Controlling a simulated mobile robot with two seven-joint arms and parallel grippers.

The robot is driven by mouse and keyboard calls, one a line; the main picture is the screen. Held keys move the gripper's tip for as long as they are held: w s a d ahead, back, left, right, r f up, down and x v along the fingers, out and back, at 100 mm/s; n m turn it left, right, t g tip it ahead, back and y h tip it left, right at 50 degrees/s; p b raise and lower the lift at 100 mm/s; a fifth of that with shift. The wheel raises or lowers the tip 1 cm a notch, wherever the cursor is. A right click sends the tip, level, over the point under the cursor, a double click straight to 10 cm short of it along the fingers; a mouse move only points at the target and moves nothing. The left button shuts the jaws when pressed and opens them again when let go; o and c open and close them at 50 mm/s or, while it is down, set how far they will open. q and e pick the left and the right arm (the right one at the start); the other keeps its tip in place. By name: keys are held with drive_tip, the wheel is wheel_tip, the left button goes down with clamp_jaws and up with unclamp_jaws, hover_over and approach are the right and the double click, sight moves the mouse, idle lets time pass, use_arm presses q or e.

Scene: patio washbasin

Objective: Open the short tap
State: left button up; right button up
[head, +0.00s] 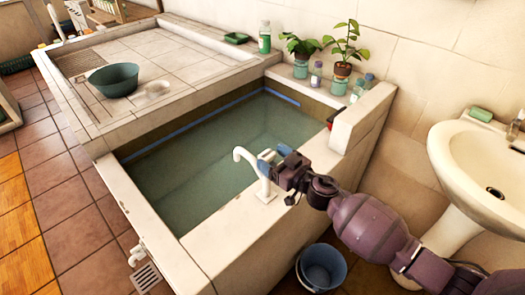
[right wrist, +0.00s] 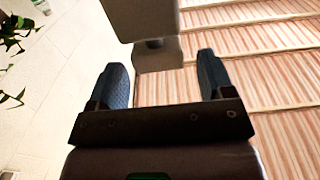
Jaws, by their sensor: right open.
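A white tap (head: 240,152) with a curved spout stands on the near rim of the water-filled basin (head: 205,252). My right gripper (head: 274,157) is at the upper part of this tap and hides some of it. Its two dark blue fingers are apart in the right wrist view (right wrist: 160,72). A pale, blocky part (right wrist: 145,20) comes down from the top of that view towards the gap between the fingers. I cannot tell whether it touches them. Another small white tap (head: 137,254) sits low on the basin's outer left wall. My left gripper is not in view.
A blue bucket (head: 322,268) stands on the floor below my right arm. A white washbasin (head: 453,147) is at the right. Potted plants (head: 343,68) and bottles line the back ledge. A green bowl (head: 114,80) sits on the tiled slab (head: 188,50).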

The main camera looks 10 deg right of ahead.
drive_tip(key=shift+x, duration=2.15)
drive_tip(key=c, duration=0.9)
